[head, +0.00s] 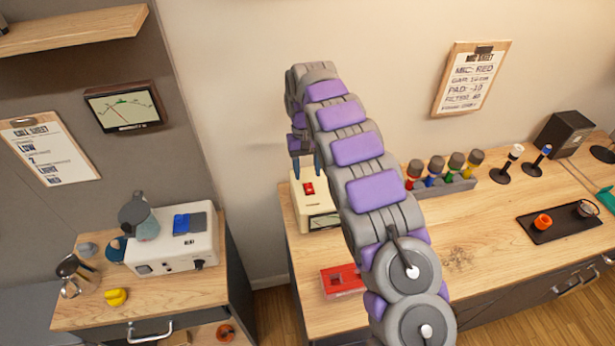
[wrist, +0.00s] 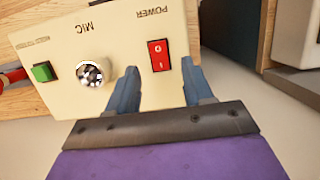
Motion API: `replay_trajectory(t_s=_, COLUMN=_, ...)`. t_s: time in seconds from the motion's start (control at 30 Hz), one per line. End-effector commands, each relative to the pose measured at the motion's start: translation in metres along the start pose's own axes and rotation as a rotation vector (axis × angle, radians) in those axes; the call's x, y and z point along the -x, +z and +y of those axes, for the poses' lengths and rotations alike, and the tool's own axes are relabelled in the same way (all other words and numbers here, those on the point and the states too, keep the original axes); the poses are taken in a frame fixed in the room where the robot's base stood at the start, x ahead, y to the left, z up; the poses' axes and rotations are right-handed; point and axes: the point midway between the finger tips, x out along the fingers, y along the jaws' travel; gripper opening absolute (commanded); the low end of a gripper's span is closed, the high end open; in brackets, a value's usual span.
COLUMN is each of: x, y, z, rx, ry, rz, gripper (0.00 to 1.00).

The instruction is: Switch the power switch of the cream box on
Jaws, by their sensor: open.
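The cream box (head: 299,203) stands at the left end of the right-hand wooden counter, partly hidden behind my arm. Its red power switch (head: 308,188) is on the top face. In the wrist view the cream panel (wrist: 120,52) appears upside down, with the red rocker switch (wrist: 159,55) under the word POWER, a silver MIC knob (wrist: 91,73) and a green button (wrist: 41,72). My gripper (wrist: 160,76) is open and empty; its two blue fingers lie on either side of the switch in this view. In the head view the gripper (head: 305,167) is just behind the switch. Contact cannot be told.
A red box (head: 343,280) lies on the counter in front of the cream box. A black tray (head: 560,222) holds cups. A white device (head: 172,243) sits on the separate left cabinet, across a floor gap.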

Motion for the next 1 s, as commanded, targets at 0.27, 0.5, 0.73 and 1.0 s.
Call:
replay_trajectory(t_s=0.27, x=0.043, y=0.001, z=-0.001, rx=0.0, ry=0.0, rz=-0.001, gripper=0.51)
replay_trajectory(t_s=0.5, x=0.068, y=0.001, z=-0.002, rx=0.001, ry=0.0, rz=-0.001, gripper=0.51)
replay_trajectory(t_s=0.73, x=0.087, y=0.001, z=-0.001, rx=-0.001, ry=0.001, rz=-0.003, gripper=0.51)
replay_trajectory(t_s=1.0, x=0.108, y=0.001, z=-0.001, rx=-0.001, ry=0.001, rz=-0.003, gripper=0.51)
